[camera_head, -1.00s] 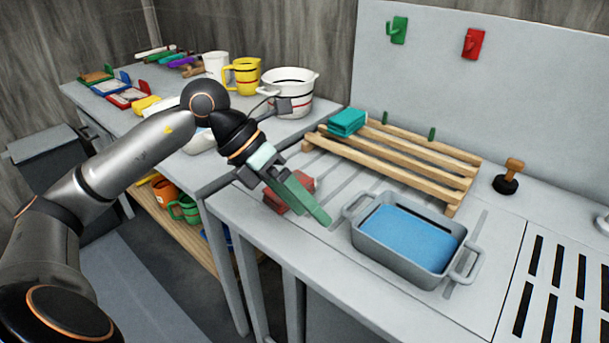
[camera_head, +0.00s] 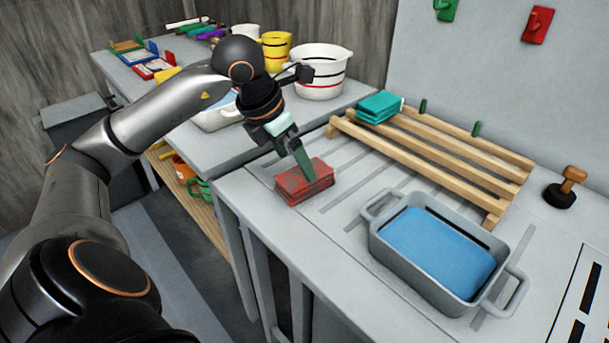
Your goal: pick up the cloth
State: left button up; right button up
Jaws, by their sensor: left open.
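A folded red cloth (camera_head: 292,190) lies on the grey worktop near its left front edge. A folded teal cloth (camera_head: 378,105) rests on the far left end of the wooden slatted rack (camera_head: 440,165). My left gripper (camera_head: 308,176) is open and points down at the red cloth. Its green finger hides part of the red cloth's top; I cannot tell whether it touches. My right gripper is not in view.
A grey basin (camera_head: 380,237) of blue liquid stands right of the red cloth. A white pot (camera_head: 320,72) and yellow jug (camera_head: 276,52) stand at the back. A wooden-handled stopper (camera_head: 566,186) stands at the right. Grooved worktop is clear between cloth and basin.

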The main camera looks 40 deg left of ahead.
aim_at(301, 174)
pick_arm(q)
jog(key=x, duration=0.5)
jog(key=shift+s+d, duration=0.2)
jog(key=c, duration=1.2)
